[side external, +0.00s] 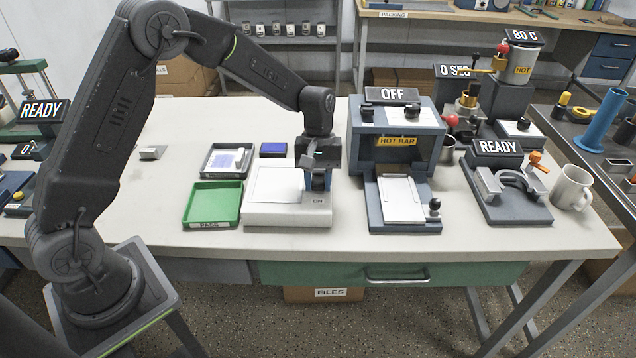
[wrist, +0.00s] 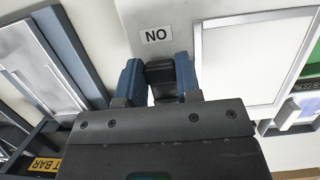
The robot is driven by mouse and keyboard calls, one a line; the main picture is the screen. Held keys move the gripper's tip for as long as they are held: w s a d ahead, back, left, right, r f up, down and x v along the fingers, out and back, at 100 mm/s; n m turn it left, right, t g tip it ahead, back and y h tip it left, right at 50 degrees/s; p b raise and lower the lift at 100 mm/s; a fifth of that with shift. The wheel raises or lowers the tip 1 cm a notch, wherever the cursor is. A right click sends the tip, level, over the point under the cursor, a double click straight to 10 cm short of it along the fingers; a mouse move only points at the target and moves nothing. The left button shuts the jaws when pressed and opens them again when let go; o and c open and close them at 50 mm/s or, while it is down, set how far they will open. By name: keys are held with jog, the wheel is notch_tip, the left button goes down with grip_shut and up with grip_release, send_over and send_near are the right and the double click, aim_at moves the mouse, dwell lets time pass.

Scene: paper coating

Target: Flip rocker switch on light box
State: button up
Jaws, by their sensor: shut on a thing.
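The light box (side external: 263,219) is a pale, low box with a white panel (side external: 276,184) on top and a small ON label (side external: 318,201) near its front right corner. In the wrist view the white panel (wrist: 250,62) lies to the right, and the ON label (wrist: 158,35) reads upside down. My gripper (side external: 319,187) points down over the right side of the box. In the wrist view its two blue fingers (wrist: 159,72) stand on either side of the black rocker switch (wrist: 160,79), shut on it. Which way the rocker is tilted I cannot tell, nor whether the panel is lit.
A HOT BAR press (side external: 440,152) with an OFF sign stands close on the right. A green PASS tray (side external: 203,216), a dark tray (side external: 210,162) and a small blue-screened device (side external: 273,149) are to the left. A READY fixture (side external: 512,212) and mug (side external: 572,187) stand far right.

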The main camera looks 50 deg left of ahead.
jog(key=shift+w+a+r+g+h, duration=0.15)
jog(key=shift+w+r+g+h, duration=0.05)
jog(key=shift+g+h, duration=0.55)
jog(key=o, duration=0.6)
jog(key=shift+o, duration=0.2)
jog(key=v, duration=1.4)
jog(key=shift+s, duration=0.15)
